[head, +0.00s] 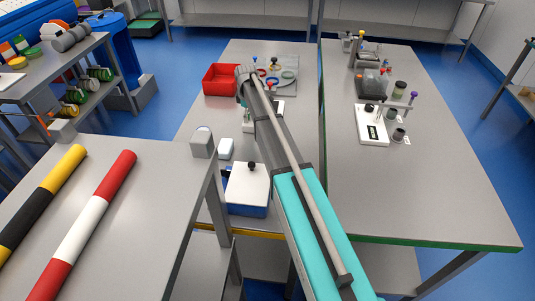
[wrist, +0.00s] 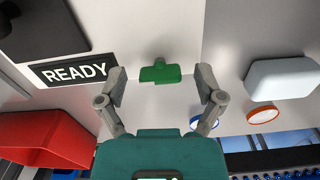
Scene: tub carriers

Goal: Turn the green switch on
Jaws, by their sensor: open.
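The green switch (wrist: 160,73) shows in the wrist view as a small green block with a raised stub, on a pale panel. A black READY label (wrist: 73,71) is to its left. My gripper (wrist: 162,80) is open, with one finger on each side of the switch in the picture. No contact with the switch is visible, and I cannot tell the exact gap in depth. In the head view my arm reaches over the middle table and its gripper end (head: 242,98) is near the red bin; I cannot make out the switch there.
A red bin (head: 221,80) stands left of my gripper; it also shows in the wrist view (wrist: 45,140). Coloured rings (head: 272,80) lie beyond my gripper. A white-lidded box (head: 248,188) stands at the table's near end. The right table (head: 440,190) is largely clear in front.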

